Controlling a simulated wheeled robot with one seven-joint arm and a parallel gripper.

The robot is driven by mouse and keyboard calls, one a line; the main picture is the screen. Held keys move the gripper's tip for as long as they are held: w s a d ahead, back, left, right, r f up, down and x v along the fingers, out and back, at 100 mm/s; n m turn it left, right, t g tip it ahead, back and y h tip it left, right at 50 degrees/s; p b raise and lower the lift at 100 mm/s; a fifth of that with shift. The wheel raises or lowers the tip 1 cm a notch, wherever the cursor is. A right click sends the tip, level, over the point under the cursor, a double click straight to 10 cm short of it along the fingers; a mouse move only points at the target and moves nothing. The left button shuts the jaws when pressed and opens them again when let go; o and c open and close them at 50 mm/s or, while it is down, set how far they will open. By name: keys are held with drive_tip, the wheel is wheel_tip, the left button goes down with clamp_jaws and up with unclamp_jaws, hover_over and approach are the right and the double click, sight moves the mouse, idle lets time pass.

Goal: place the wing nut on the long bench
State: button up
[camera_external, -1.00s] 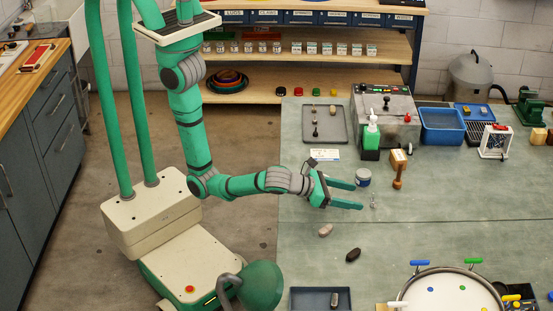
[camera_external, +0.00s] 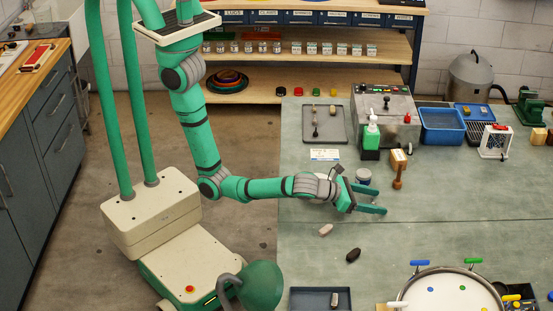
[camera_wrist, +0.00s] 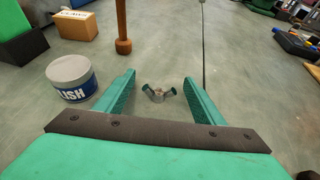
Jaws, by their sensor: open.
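The wing nut (camera_wrist: 158,93) is a small metal piece with two teal-tinted wings, standing on the green bench top. In the wrist view it lies between the tips of my gripper (camera_wrist: 159,88), whose two teal fingers are spread apart with nothing held. In the external view my gripper (camera_external: 384,200) is low over the left part of the bench (camera_external: 450,200), pointing right, and the wing nut is hard to make out there. I cannot tell exactly how far the fingertips are above the bench surface.
A grey-and-blue labelled tin (camera_wrist: 71,77) stands just left of my fingers. A wooden mallet (camera_external: 398,170) stands behind it. A pale stone-like piece (camera_external: 326,230) and a dark one (camera_external: 353,255) lie nearer the front.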

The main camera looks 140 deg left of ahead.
drive_tip(key=shift+c, duration=0.2)
drive_tip(key=c, duration=1.2)
drive_tip(key=shift+o, duration=0.2)
drive_tip(key=shift+r, duration=0.1)
